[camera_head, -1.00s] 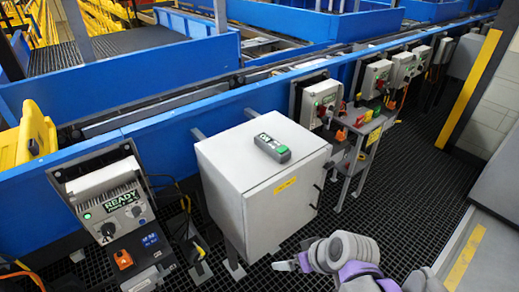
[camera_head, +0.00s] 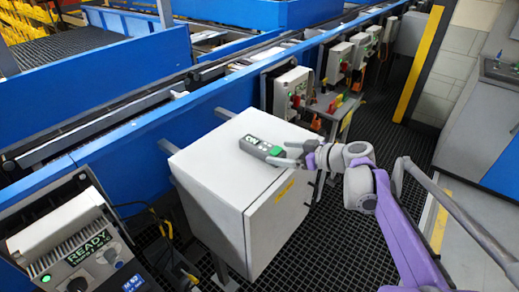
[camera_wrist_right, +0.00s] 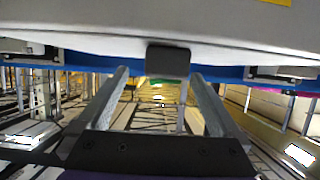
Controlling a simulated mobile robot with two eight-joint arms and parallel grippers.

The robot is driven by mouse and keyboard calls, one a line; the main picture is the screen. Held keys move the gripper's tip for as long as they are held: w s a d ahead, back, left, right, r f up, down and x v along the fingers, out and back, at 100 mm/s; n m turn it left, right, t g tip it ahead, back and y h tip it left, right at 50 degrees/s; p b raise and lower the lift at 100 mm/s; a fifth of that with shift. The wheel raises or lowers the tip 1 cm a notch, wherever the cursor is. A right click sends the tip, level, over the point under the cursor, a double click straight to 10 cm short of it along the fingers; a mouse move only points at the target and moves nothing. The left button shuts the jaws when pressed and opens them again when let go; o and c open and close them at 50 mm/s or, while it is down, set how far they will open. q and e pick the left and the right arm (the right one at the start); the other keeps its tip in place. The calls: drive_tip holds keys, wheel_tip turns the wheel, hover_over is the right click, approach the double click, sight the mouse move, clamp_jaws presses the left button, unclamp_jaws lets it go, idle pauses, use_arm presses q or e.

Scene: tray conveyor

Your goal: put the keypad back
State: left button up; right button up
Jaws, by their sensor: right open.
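The keypad (camera_head: 262,148), dark grey with a green end and a small lit display, lies on top of the white cabinet (camera_head: 205,160). In the right wrist view its dark end (camera_wrist_right: 168,62) shows ahead, between the lines of the two fingers. My right gripper (camera_head: 288,155) is open at the keypad's right end, level with the cabinet top. I cannot tell whether the fingertips overlap that end. In the right wrist view both fingers (camera_wrist_right: 160,85) are apart with nothing gripped. My left gripper is out of view.
A control box with a READY display (camera_head: 80,248) stands at the lower left. More control boxes (camera_head: 292,90) line the blue conveyor side at the right. A yellow post (camera_head: 418,65) and grey cabinets stand far right. Dark grating floor lies open behind my right arm.

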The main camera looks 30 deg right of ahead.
sight(270, 149)
drive_tip(key=x, duration=0.5)
drive_tip(key=a+r+x, duration=0.1)
drive_tip(key=x, duration=0.1)
drive_tip(key=shift+w+f, duration=0.15)
clamp_jaws()
idle(0.3)
